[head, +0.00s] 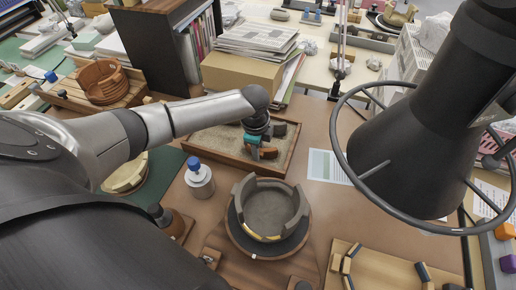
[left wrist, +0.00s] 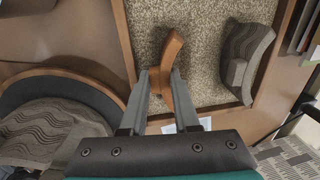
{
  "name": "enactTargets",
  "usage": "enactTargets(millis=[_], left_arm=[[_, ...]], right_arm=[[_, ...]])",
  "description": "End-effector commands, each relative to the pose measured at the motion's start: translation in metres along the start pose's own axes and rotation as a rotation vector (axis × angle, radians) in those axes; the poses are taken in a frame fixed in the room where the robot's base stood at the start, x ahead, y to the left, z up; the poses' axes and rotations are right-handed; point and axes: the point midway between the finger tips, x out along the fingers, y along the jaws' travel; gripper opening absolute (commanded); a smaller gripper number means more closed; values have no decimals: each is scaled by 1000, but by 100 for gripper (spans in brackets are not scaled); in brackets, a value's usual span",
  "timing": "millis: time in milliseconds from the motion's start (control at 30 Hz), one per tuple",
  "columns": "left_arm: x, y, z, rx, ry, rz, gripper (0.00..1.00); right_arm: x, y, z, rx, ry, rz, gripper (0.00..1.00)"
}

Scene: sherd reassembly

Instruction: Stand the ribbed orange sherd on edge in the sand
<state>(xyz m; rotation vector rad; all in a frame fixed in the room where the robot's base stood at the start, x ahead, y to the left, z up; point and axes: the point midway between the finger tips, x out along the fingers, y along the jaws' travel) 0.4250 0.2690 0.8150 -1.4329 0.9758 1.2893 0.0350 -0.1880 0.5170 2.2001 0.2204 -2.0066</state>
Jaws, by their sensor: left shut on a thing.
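The orange sherd (left wrist: 172,52) is between the fingertips of my left gripper (left wrist: 160,82), which is shut on it. From the wrist it shows as a narrow curved strip, its thin edge toward the camera. It is over the sand (left wrist: 204,30) of the wooden tray, near one wall; I cannot tell whether it touches the sand. In the head view my left gripper (head: 261,153) is over the sand tray (head: 210,150), and the sherd is mostly hidden. My right gripper is not in view.
A grey wavy-patterned sherd (left wrist: 246,60) lies in the sand, apart from the orange one. A partly rebuilt grey pot (head: 268,208) stands in front of the tray. A blue-capped jar (head: 199,180) is at its left. Bare sand shows between the two sherds.

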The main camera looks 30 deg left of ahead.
Motion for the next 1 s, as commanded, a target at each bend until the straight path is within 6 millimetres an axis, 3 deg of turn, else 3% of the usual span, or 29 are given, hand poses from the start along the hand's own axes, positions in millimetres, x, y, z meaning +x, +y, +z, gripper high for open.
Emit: enactTargets(millis=[33,333,767,867,1000], left_arm=[[0,0,0,0,0,0,33],[0,1,0,0,0,2,64],[0,4,0,1,-1,11,64],[-9,3,0,1,-1,10,64],[-35,1,0,3,0,4,64]], right_arm=[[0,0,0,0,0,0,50],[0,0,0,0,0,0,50],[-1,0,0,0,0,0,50],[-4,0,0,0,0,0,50],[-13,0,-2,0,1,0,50]])
